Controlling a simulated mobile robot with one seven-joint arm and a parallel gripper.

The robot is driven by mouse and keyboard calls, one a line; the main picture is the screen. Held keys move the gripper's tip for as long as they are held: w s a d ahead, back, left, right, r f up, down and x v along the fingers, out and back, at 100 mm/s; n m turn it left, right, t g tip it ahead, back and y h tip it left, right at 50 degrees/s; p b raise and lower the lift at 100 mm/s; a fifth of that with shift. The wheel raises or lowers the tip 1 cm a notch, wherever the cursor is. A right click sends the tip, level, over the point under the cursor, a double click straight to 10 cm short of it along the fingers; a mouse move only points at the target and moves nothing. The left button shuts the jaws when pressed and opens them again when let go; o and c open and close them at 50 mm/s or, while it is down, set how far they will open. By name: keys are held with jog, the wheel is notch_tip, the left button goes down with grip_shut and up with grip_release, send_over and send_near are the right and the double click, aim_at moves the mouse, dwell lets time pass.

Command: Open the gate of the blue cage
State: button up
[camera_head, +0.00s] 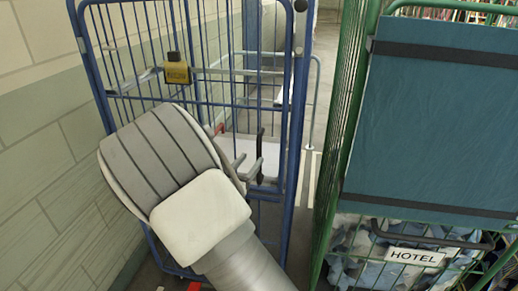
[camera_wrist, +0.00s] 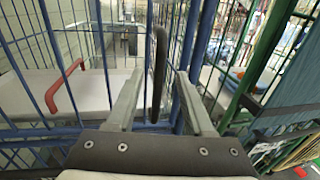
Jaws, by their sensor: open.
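The blue cage (camera_head: 296,110) stands upright at the left in the head view, its barred gate facing me. A black upright handle (camera_head: 259,155) is on the right part of the gate, near the blue frame post; it also shows in the wrist view (camera_wrist: 158,65). My gripper (camera_head: 249,164) is open in front of the gate, at this handle. My arm hides the lower middle of the gate.
A green cage (camera_head: 329,170) with a teal panel (camera_head: 430,120) and a HOTEL sign (camera_head: 414,257) stands close on the right. A narrow floor gap separates the cages. A yellow box (camera_head: 177,72) is on the blue bars. A tiled wall (camera_head: 45,130) is at left.

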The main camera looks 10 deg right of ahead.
aim_at(258, 151)
jog(key=x, duration=0.7)
jog(key=shift+p, duration=0.3)
grip_shut()
dwell(1.0)
